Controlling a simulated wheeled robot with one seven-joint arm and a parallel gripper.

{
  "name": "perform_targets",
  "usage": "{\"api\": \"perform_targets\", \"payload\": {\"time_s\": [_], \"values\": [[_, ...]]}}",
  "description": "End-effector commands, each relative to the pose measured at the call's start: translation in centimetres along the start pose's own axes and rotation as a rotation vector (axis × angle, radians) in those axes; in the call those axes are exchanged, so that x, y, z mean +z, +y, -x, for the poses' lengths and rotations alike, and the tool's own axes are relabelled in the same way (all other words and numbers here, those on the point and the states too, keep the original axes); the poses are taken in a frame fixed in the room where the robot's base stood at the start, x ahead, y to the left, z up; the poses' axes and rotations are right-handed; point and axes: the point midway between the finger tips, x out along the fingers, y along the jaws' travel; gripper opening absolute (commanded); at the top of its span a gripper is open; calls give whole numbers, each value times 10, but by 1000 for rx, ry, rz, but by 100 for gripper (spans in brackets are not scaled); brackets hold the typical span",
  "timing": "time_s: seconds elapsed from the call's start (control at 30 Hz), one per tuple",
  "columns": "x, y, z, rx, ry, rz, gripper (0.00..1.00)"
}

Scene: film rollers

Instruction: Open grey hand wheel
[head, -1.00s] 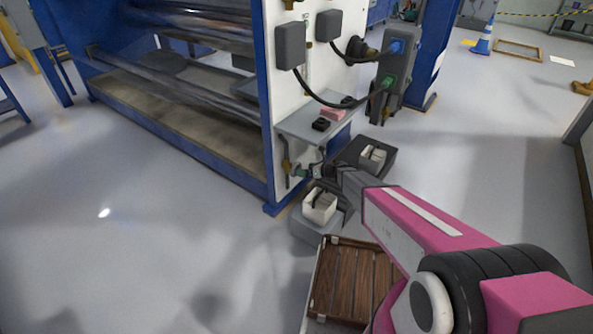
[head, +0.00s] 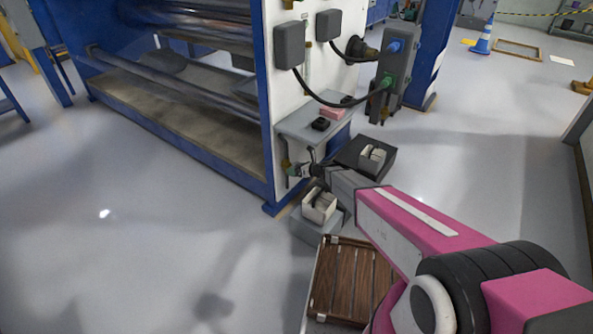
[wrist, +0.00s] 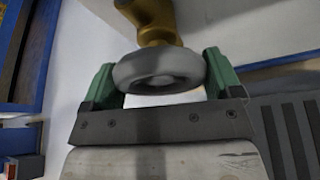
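The grey hand wheel (wrist: 158,70) is a thick round ring on a brass valve body (wrist: 152,18), close in the wrist view. My gripper (wrist: 160,82) has its two green fingers spread wide near the ends of its dark mount, one on each side of the wheel. The wheel nearly fills the space between them; I cannot tell whether either finger touches it. In the head view my gripper (head: 297,171) is at the low front of the machine's white end panel, and the wheel is too small to make out there.
A grey shelf (head: 296,126) with small black and pink items sits just above my gripper. Pedal-like boxes (head: 319,206) (head: 371,158) stand on the floor beside my arm. A wooden slatted crate (head: 345,280) lies below it. The floor at left is clear.

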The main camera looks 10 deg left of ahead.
Motion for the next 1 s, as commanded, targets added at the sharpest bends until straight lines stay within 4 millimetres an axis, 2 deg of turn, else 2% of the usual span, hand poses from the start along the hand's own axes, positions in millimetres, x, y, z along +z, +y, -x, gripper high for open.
{"api": "perform_targets", "payload": {"time_s": [0.43, 1.0], "values": [[0, 1, 1, -43, 0, 104, 61], [0, 3, 0, -235, 0, 565, 61]]}}
